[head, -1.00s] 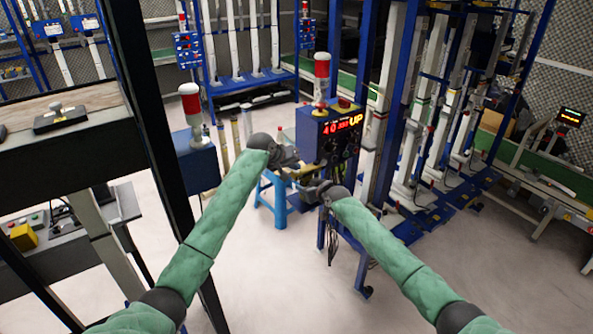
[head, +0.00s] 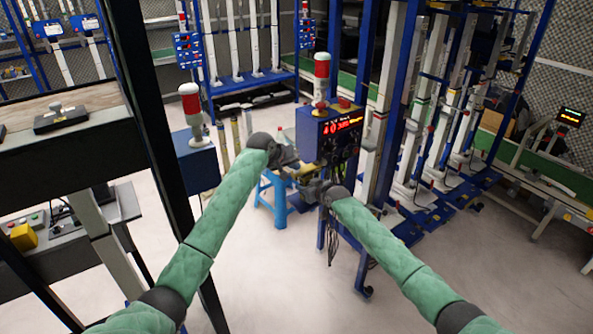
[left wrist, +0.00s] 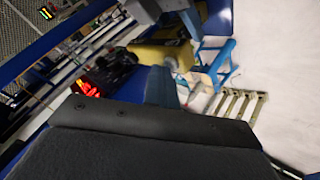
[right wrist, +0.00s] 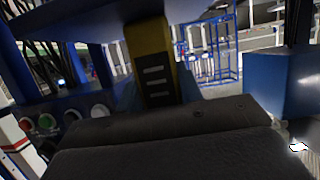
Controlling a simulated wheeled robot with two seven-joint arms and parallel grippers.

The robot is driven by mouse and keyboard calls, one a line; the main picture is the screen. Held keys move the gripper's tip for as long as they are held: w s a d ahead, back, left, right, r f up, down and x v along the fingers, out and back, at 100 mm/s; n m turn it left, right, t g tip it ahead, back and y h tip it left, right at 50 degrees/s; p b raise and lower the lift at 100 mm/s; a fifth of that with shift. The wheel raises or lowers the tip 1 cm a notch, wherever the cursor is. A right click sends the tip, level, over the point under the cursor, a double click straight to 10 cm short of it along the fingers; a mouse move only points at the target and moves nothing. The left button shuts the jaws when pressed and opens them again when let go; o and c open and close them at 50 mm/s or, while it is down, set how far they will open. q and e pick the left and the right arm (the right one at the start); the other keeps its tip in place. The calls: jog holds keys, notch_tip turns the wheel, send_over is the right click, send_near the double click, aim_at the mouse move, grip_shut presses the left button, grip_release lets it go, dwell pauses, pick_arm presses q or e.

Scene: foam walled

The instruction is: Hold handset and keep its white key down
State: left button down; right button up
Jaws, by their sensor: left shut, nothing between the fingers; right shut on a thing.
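The yellow handset (head: 304,171) is small in the head view, between my two grippers in front of the blue control box. My right gripper (head: 312,186) is shut on it. In the right wrist view the handset (right wrist: 151,38) stands upright, with a dark face bearing several pale bars. In the left wrist view its yellow body (left wrist: 160,54) lies ahead of the gripper. My left gripper (head: 291,161) is shut and empty, close beside the handset. I cannot make out the white key, nor whether the left fingertips touch it.
The blue control box (head: 312,130) with a red lit display and signal lamp (head: 321,78) stands just behind the grippers. A blue stool (head: 279,208) is below. A black post (head: 150,120) stands left of my left arm. Open floor lies in front.

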pick_arm(q)
jog(key=shift+r, duration=0.8)
jog(key=shift+r, duration=0.1)
notch_tip(320, 180, up, 5)
jog(key=shift+f, duration=0.1)
dwell(0.3)
pick_arm(e)
jog(key=o, duration=1.1)
jog(key=shift+o, duration=0.2)
